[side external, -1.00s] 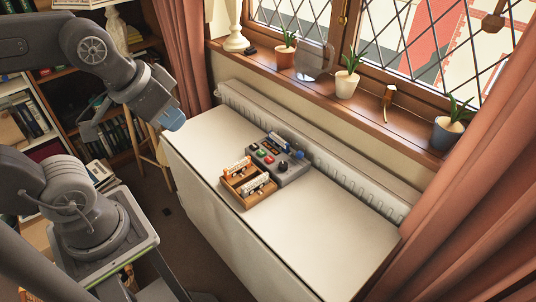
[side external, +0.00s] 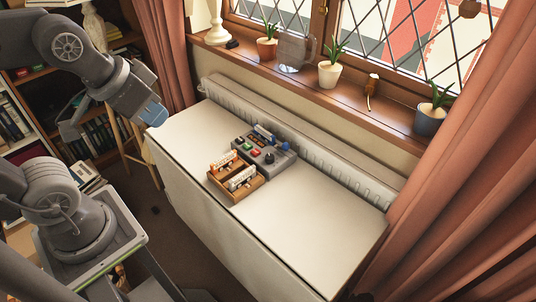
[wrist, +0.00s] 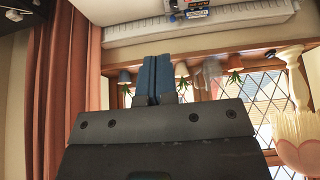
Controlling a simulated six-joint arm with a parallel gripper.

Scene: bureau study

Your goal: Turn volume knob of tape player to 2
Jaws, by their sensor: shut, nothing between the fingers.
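The tape player (side external: 262,151) is a grey box with coloured buttons and a dark knob (side external: 269,158) on its top, lying on the white table. Part of it shows upside down at the top edge of the wrist view (wrist: 190,8). The knob's setting is too small to read. My gripper (side external: 156,117), with blue fingertips, is shut and empty. It is in the air over the left end of the table, well apart from the tape player. In the wrist view the two blue fingers (wrist: 155,78) lie together.
A wooden tray (side external: 216,183) holding cassettes stands against the front left of the tape player. The white table (side external: 300,215) is clear to the right. A radiator (side external: 330,165), a sill with potted plants (side external: 331,73) and curtains border it.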

